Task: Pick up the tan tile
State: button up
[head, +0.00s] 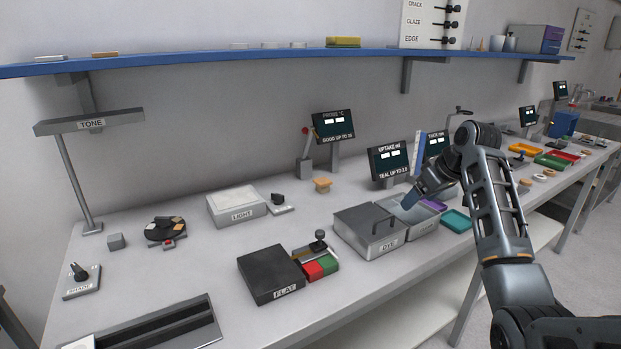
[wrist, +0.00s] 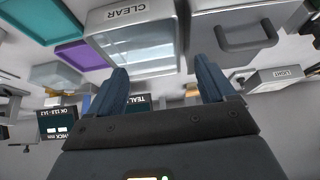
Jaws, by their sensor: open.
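I cannot tell for certain which piece is the tan tile. Small tan pieces lie on a round black turntable (head: 154,233) at the left of the bench. A tan slab (head: 105,54) lies on the blue shelf, and a tan-topped block (head: 322,184) stands mid-bench. My gripper (head: 407,201) is at the clear water tray, right of the lidded DYE box (head: 366,239). In the wrist view my gripper (wrist: 162,84) has its fingers wide apart with nothing between them. The CLEAR tray (wrist: 135,12) shows beyond the fingers, and no tan tile is visible in it.
Purple (wrist: 82,54) and teal (head: 456,220) trays sit beside the clear tray. Display screens (head: 388,161) stand behind it. A black FLAT block (head: 270,275), a LIGHT box (head: 236,206) and a TONE lamp (head: 90,124) occupy the left.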

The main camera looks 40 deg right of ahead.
aim_at(323, 181)
jog(key=i, duration=1)
